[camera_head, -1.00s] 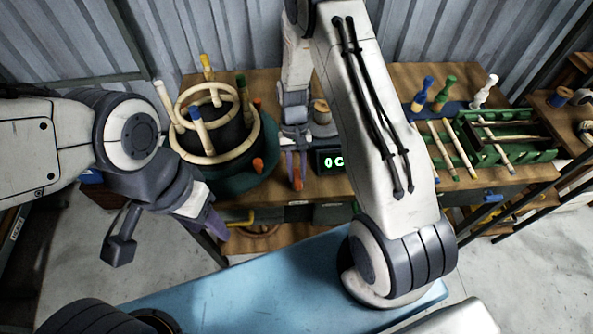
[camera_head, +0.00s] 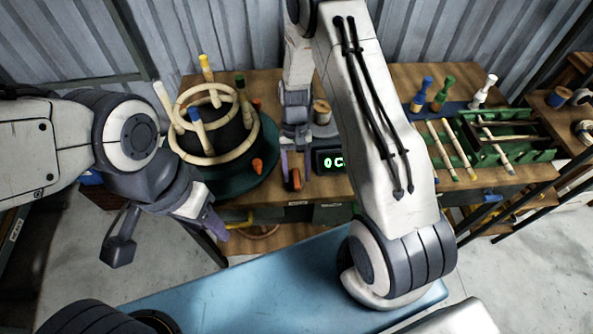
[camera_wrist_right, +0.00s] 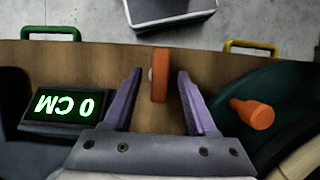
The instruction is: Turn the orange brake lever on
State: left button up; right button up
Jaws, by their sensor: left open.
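An orange lever (camera_head: 296,180) stands at the front edge of the wooden workbench; in the right wrist view the lever (camera_wrist_right: 159,75) stands upright between the fingers. My right gripper (camera_head: 296,168) is open, with a purple finger (camera_wrist_right: 124,100) on one side and the other (camera_wrist_right: 196,100) opposite, gaps showing on both sides of the lever. A second orange part, a knob (camera_wrist_right: 250,113), sits on the dark green round base to the side. My left gripper (camera_head: 212,220) is open and empty in front of the bench, away from the lever; its fingers are partly hidden.
A green display reading 0 CM (camera_wrist_right: 60,105) stands beside the right gripper. Rattan rings (camera_head: 212,130) with coloured pegs sit on the green round base (camera_head: 250,180). A green rack (camera_head: 510,150) with sticks is at right. A blue surface (camera_head: 250,285) lies in front.

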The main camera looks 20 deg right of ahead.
jog(key=b+v, duration=0.1)
jog(key=v, duration=0.9)
jog(key=shift+r+b, duration=0.2)
jog(key=shift+b, duration=0.15)
jog(key=shift+w, duration=0.1)
jog(key=s+a+r+n+t+h, duration=0.15)
jog(key=s+a+r+n, duration=0.35)
jog(key=s+a+r, duration=0.5)
jog(key=s+a+r+n+t, duration=0.1)
jog(key=s+a+n, duration=0.1)
jog(key=s, duration=0.4)
jog(key=s+a+r+n+t+y, duration=0.1)
jog(key=s+n, duration=0.2)
jog(key=s, duration=0.4)
jog(key=shift+a+r+n+t, duration=0.35)
jog(key=shift+n, duration=0.05)
